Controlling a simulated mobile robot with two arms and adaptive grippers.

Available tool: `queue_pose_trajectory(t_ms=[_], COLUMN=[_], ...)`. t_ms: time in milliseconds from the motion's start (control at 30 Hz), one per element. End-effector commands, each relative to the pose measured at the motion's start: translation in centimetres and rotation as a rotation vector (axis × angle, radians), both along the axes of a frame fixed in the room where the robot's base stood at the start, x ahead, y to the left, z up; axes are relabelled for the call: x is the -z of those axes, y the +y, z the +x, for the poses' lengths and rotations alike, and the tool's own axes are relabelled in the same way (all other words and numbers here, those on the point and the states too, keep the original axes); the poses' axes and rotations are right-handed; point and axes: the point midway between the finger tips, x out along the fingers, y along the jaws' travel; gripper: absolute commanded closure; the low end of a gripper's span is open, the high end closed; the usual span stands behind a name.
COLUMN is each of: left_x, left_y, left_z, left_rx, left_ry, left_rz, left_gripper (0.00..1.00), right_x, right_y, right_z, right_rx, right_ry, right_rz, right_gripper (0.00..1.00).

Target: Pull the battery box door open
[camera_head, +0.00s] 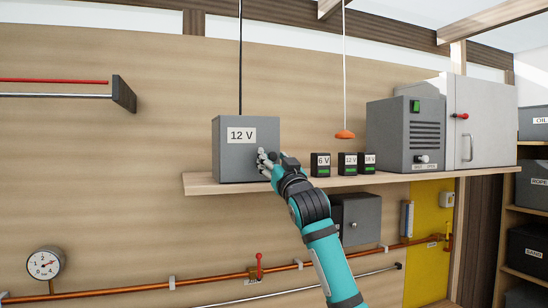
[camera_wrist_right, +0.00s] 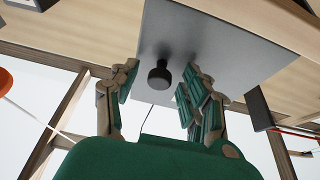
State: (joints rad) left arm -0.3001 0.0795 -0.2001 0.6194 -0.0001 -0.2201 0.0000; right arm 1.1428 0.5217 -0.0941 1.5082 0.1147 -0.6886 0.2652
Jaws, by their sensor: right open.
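The battery box (camera_head: 230,162) is a grey box with a 12 V label, standing at the left end of the wooden shelf. Its grey door (camera_wrist_right: 215,45) fills the middle of the right wrist view and looks closed. A round black knob (camera_wrist_right: 159,75) stands out from it. My right gripper (camera_head: 268,160) is at the right side of the box front in the head view. In the right wrist view my right gripper (camera_wrist_right: 155,88) is open, its green-padded fingers on either side of the knob with gaps showing. My left gripper is in neither view.
Small black batteries (camera_head: 320,164) stand right of the box on the shelf (camera_head: 210,187). A grey charger unit (camera_head: 392,138) stands further right. An orange pull handle (camera_head: 344,134) hangs on a cord above the batteries. A copper pipe (camera_head: 200,282) runs below.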

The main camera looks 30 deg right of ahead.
Motion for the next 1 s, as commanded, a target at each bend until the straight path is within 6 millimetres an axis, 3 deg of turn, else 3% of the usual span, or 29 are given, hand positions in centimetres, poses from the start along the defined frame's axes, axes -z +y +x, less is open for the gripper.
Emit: queue_pose_trajectory(t_ms=[100,467,833,1000], left_x=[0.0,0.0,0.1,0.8], left_y=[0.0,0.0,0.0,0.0], left_z=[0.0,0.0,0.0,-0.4], left_rx=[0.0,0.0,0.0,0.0], left_ry=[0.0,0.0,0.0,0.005], left_rz=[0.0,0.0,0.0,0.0], left_gripper=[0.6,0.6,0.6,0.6], right_x=[0.0,0.0,0.0,0.2], right_y=[0.0,0.0,0.1,1.4], right_z=[0.0,0.0,-0.1,-0.9], right_rx=[0.0,0.0,0.0,0.011], right_ry=[0.0,0.0,0.0,-0.003], right_rz=[0.0,0.0,0.0,-0.001], right_gripper=[0.54,1.0,1.0,1.0])
